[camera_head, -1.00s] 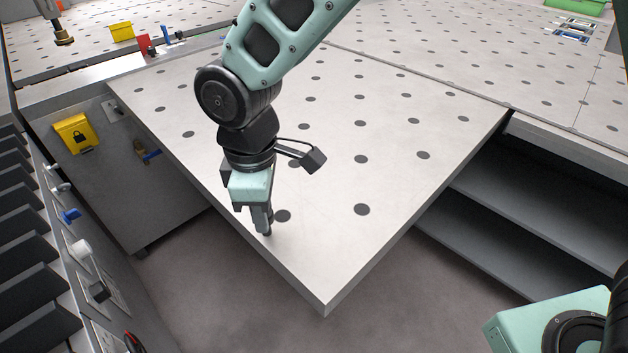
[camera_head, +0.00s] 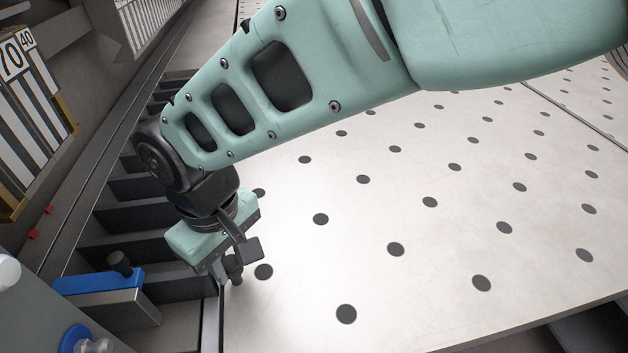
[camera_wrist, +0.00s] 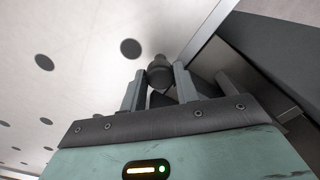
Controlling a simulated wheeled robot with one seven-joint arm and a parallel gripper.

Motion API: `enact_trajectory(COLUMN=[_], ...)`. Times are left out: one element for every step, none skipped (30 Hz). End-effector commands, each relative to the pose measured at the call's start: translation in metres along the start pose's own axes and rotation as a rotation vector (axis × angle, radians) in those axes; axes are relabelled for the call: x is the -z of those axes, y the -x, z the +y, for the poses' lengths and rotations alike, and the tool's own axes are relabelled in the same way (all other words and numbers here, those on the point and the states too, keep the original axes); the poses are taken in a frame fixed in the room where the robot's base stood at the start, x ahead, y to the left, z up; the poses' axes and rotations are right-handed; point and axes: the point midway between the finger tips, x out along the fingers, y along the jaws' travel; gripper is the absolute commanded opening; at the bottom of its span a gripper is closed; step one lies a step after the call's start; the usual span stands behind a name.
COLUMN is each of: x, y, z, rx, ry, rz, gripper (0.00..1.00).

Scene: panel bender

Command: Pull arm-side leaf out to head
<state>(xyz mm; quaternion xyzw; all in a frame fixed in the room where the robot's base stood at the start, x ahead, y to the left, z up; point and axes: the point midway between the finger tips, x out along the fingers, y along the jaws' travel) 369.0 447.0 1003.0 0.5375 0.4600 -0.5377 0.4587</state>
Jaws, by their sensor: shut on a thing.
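The leaf is a pale metal panel with rows of dark round holes (camera_head: 410,290), filling the middle and right of the head view. It also shows at the upper left of the wrist view (camera_wrist: 85,45). My gripper (camera_head: 228,275) is at the leaf's left edge, pointing down. In the wrist view my gripper's two fingers (camera_wrist: 159,85) stand either side of a dark round-topped knob (camera_wrist: 160,70), close to the leaf's edge. The gripper is shut on this knob. Its lower part is hidden behind the fingers and gripper body.
A dark slotted rack (camera_head: 125,220) runs along the leaf's left edge, with little gap. A blue bar with a black knob (camera_head: 98,282) and a blue round part (camera_head: 75,338) are at lower left. A numbered striped panel (camera_head: 25,90) stands at upper left.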

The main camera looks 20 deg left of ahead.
Motion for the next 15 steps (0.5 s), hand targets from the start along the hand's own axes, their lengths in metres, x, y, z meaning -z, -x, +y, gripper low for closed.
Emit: enact_trajectory(x=[0.0015, 0.0023, 0.0032, 0.0037, 0.0041, 0.0045, 0.0048, 0.005, 0.0052, 0.0053, 0.0055, 0.0057, 0.0058, 0.006, 0.0062], y=[-0.0003, -0.0004, -0.0005, -0.0005, -0.0005, -0.0006, -0.0005, -0.0005, -0.0005, -0.0005, -0.0005, -0.0004, -0.0004, -0.0003, -0.0003], z=[-0.003, -0.0038, -0.0047, -0.0053, -0.0057, -0.0061, -0.0064, -0.0066, -0.0068, -0.0069, -0.0071, -0.0073, -0.0075, -0.0076, -0.0079], rx=[0.001, 0.001, 0.001, 0.001, 0.001, 0.001, 0.001, 0.002, 0.002, 0.002, 0.003, 0.003, 0.003, 0.003, 0.004], ry=[0.001, 0.001, 0.001, 0.001, 0.001, 0.001, 0.001, 0.001, 0.001, 0.002, 0.002, 0.002, 0.002, 0.003, 0.003], rz=[-0.003, -0.004, -0.004, -0.004, -0.003, -0.003, -0.002, -0.002, -0.001, 0.0, 0.001, 0.002, 0.002, 0.003, 0.004], gripper=[0.0, 0.0, 0.0, 0.0, 0.0, 0.0, 0.0, 0.0, 0.0, 0.0, 0.0, 0.0, 0.0, 0.0, 0.36])
